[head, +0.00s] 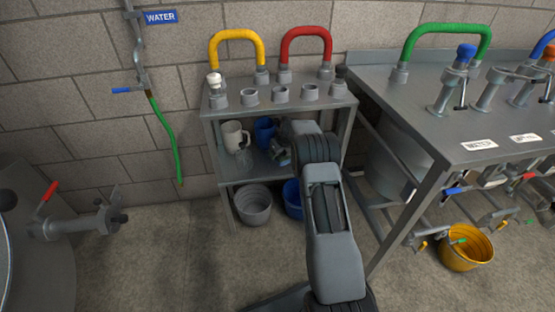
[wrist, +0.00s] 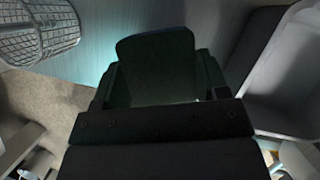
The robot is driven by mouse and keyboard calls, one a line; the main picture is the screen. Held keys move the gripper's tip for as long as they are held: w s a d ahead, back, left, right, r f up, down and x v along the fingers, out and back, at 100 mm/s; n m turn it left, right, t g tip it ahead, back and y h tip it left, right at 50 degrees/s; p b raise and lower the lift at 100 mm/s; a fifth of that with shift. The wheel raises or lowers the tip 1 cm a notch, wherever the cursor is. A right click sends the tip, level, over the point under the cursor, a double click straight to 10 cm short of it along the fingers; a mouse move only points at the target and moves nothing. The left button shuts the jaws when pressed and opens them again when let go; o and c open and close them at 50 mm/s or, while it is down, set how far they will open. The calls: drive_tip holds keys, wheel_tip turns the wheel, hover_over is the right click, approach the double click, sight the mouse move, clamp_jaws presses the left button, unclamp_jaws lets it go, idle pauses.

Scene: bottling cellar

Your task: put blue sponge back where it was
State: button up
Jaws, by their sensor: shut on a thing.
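My gripper (wrist: 155,95) is in the middle of the wrist view, shut on a dark slab (wrist: 157,62) with rounded corners. In the head view my gripper (head: 280,152) reaches into the middle level of the grey shelf unit (head: 230,184), largely behind my own arm. I cannot tell whether the slab touches the shelf board.
A pale jug (head: 232,135), a clear glass (head: 244,160) and a blue mug (head: 265,130) stand on the middle shelf beside my gripper. A grey bucket (head: 254,206) and a blue bucket (head: 292,198) stand below.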

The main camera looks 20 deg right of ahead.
sight(278, 157)
drive_tip(key=shift+w+a, duration=0.15)
drive_tip(key=shift+w, duration=0.4)
drive_tip(key=shift+f+b, duration=1.1)
drive_tip(key=shift+f, duration=0.65)
drive_tip(key=shift+f, duration=0.15)
drive_tip(key=o, duration=1)
drive_tip(key=shift+c, duration=0.2)
